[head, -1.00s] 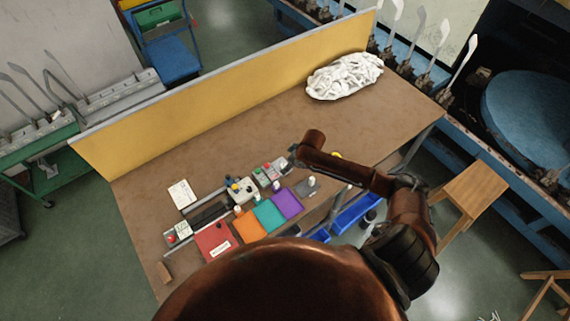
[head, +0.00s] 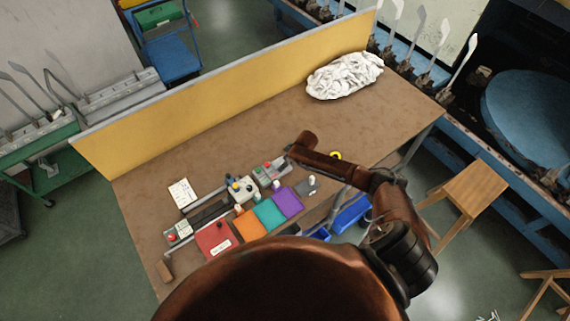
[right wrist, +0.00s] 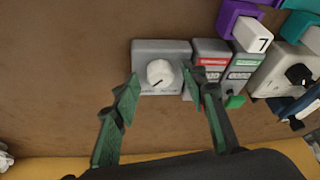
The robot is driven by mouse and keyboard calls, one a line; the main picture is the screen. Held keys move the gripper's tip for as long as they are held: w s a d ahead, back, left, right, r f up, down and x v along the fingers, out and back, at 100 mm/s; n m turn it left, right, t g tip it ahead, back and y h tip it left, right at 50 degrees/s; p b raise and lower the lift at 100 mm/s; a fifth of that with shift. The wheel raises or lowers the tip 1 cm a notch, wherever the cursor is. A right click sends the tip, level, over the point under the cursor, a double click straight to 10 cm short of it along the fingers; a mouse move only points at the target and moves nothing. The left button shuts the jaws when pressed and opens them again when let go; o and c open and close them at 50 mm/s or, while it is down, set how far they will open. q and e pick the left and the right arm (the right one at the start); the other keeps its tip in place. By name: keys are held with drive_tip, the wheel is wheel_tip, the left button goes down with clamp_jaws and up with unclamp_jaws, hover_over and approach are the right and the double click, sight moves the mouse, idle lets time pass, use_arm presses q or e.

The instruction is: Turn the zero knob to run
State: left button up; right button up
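In the right wrist view a round white knob (right wrist: 160,73) with a short dark pointer line sits on a grey box (right wrist: 145,50). The pointer slants toward the lower left; I see no readable marking around it. My right gripper (right wrist: 161,78) is open, its green fingers on either side of the knob, with the fingertips near the box's left and right parts. I cannot tell whether they touch. My left gripper is not in view.
Two small grey boxes with red and green labels (right wrist: 211,60) stand close right of the knob box. Further right are a purple block with a white "7" tag (right wrist: 252,36) and a pale device (right wrist: 290,75). A white cloth pile (head: 345,76) lies at the table's back right.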

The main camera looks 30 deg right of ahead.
clamp_jaws()
idle(0.4)
drive_tip(key=shift+w+d+f+n+y+b, duration=0.1)
drive_tip(key=shift+n+y+b, duration=0.1)
drive_tip(key=shift+n+b, duration=0.35)
drive_tip(key=shift+d+n+y+b, duration=0.1)
drive_tip(key=shift+n+y+b, duration=0.1)
drive_tip(key=shift+n+b, duration=0.35)
drive_tip(key=n+g+b, duration=0.1)
drive_tip(key=n+b, duration=0.3)
drive_tip(key=b, duration=0.1)
drive_tip(key=n+g+y+b, duration=0.1)
drive_tip(key=n+g+b, duration=0.1)
drive_tip(key=n+b, duration=0.2)
drive_tip(key=n+g+b, duration=0.1)
drive_tip(key=n+b, duration=0.4)
drive_tip(key=b, duration=0.1)
drive_tip(key=shift+w+d+f+g+y, duration=0.1)
drive_tip(key=shift+w+g+y, duration=0.3)
drive_tip(key=shift+r+n+g+b, duration=0.2)
drive_tip(key=shift+n+g+b, duration=0.3)
drive_tip(key=shift+n+b, duration=0.75)
drive_tip(key=shift+n, duration=0.25)
